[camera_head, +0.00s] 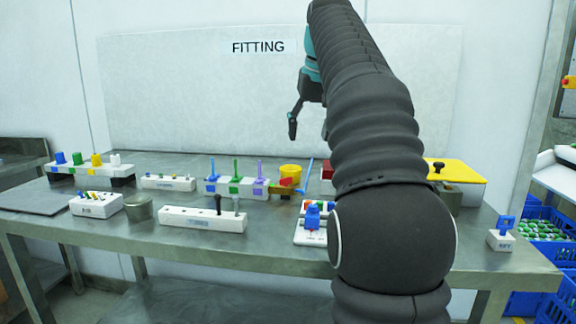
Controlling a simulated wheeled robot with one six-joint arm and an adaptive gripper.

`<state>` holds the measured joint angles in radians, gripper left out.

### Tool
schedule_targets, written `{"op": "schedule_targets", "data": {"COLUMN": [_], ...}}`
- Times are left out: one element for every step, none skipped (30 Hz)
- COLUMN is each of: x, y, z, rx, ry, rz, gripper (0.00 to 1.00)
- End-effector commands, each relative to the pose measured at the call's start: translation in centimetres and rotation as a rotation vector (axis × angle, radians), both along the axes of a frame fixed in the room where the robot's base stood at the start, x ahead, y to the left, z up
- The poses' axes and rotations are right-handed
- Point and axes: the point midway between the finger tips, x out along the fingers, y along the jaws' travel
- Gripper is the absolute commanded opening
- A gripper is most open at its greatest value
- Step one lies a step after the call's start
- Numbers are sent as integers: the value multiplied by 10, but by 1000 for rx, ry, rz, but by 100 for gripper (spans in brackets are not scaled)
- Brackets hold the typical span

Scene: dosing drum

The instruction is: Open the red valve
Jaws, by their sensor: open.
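No part is plainly recognisable as the red valve. A red block (327,172) at the back of the steel table is mostly hidden behind my arm. A small red piece (286,184) sits just below the yellow cup, and I cannot tell whether it is a valve. A white block with a blue fitting (312,215) stands at the front and also shows a little red. My gripper (307,127) is open and empty in the air above the back of the table, apart from everything. My arm hides part of it.
Racks with coloured handles (236,186) and plugs (90,170) fill the left and middle of the table (270,240). A yellow cup (290,171) stands near the middle. A yellow-topped box (455,171) and a blue key block (501,239) stand right. The front strip is clear.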

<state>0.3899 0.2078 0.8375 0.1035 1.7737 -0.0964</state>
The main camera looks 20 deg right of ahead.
Motion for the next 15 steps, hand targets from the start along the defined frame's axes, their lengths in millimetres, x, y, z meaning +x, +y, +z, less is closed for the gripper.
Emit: {"op": "schedule_targets", "data": {"x": [5,7,8,8,8,9,9,9,9,9,9,10,10,11,12], "y": [3,6,10,13,14,16,16,16,17,17,17,17,17,17,17], "z": [3,6,9,11,12,13,13,12,12,12,11,10,8,6,3], "rx": [-4,-8,-18,-24,-30,-39,-44,-51,-55,-59,-61,-62,-62,-62,-62], "ry": [-16,-27,-39,-49,-53,-58,-58,-59,-59,-58,-58,-57,-57,-58,-57], "rz": [76,123,181,220,253,290,311,328,345,353,357,361,362,362,361], "gripper": [62,62,62,62,62,62,62,62,62,62,62,62,62,62,62]}}
